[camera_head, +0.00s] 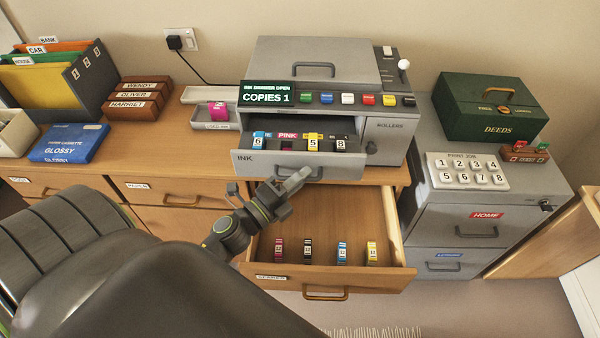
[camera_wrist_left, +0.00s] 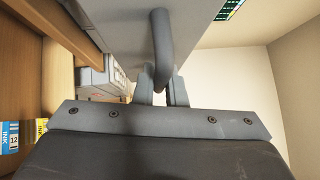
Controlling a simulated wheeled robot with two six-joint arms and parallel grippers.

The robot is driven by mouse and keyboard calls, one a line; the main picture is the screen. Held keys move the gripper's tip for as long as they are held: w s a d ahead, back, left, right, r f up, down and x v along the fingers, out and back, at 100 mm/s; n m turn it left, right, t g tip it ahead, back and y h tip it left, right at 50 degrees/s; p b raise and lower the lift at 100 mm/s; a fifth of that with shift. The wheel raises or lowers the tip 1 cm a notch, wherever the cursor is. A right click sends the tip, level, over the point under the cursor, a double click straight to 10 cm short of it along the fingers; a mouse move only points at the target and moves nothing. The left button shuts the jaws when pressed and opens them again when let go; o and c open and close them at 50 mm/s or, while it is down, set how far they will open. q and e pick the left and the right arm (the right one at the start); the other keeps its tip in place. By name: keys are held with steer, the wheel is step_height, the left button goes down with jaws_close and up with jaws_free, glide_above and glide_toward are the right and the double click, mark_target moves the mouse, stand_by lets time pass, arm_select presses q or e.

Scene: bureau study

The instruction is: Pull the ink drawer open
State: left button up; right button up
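The ink drawer (camera_head: 340,170) of the grey copier is pulled out, and several ink cartridges (camera_head: 312,143) show inside it. The copier's display (camera_head: 266,95) reads "INK DRAWER OPEN" and "COPIES 1". My left gripper (camera_head: 294,182) is at the front of the drawer, at its handle. In the left wrist view the grey handle (camera_wrist_left: 160,45) runs down between the two fingers (camera_wrist_left: 162,92), which look closed around it. The drawer's front panel also shows there (camera_wrist_left: 225,65). My right gripper is not in view.
Below, an open wooden drawer (camera_head: 400,277) holds several spare cartridges (camera_head: 342,252). A grey filing cabinet (camera_head: 500,215) with a number keypad (camera_head: 467,171) stands at the right. Trays, folders and boxes fill the desk's left. My arm covers the lower left.

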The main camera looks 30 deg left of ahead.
arm_select(q)
steer(key=shift+o, duration=0.9)
steer(key=b+v, duration=0.6)
steer(key=v, duration=1.1)
steer(key=shift+s, duration=0.15)
steer(key=shift+f, duration=0.15)
